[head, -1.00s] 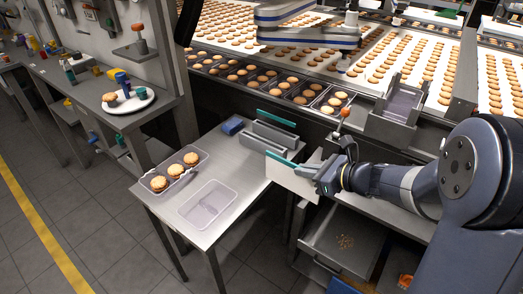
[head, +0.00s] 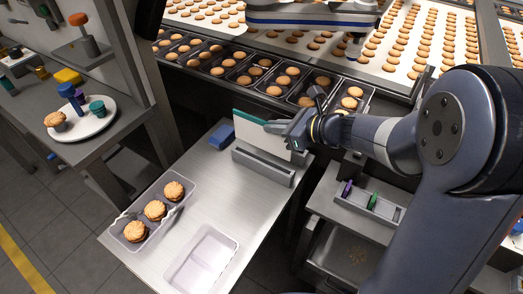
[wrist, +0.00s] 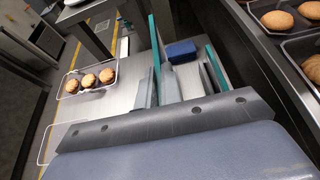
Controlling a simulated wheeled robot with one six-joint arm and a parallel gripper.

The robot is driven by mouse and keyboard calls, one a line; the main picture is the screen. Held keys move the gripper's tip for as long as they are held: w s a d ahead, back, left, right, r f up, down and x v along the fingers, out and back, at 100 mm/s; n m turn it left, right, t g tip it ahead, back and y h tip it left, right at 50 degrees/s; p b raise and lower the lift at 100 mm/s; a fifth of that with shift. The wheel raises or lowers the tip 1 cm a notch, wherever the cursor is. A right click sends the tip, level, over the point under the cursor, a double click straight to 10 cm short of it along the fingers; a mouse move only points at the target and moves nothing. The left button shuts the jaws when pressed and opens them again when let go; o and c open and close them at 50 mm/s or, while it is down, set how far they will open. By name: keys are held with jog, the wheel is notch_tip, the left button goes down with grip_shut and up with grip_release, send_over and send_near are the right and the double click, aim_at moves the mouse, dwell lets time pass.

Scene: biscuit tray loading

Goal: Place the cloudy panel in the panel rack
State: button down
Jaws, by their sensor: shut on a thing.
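The cloudy panel (head: 263,136) is a pale whitish sheet with a teal top edge. My gripper (head: 284,127) is shut on it near its upper right part in the head view. The panel stands roughly upright over the grey panel rack (head: 262,168), and its lower edge is hidden behind the rack's front wall. I cannot tell whether it is seated in a slot. In the wrist view, the rack (wrist: 171,88) shows between two teal strips. A bolted dark strip and a grey-blue surface fill the bottom there, and the fingertips are hidden.
A blue block (head: 222,135) lies behind the rack. A clear tray with three sandwich biscuits (head: 135,213) and an empty clear tray (head: 202,258) stand on the steel table (head: 190,195). Biscuit trays (head: 240,78) line the conveyor behind. A grey bin (head: 385,211) sits right.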

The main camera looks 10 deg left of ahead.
aim_at(274, 151)
notch_tip(274, 151, down, 9)
jog(key=shift+f+b, duration=0.1)
jog(key=shift+b, duration=0.45)
jog(key=shift+f, duration=0.1)
jog(key=c, duration=1.6)
grip_release()
jog(key=shift+r, duration=0.25)
jog(key=v, duration=1.2)
jog(key=shift+s+f, duration=0.1)
jog(key=shift+f, duration=0.05)
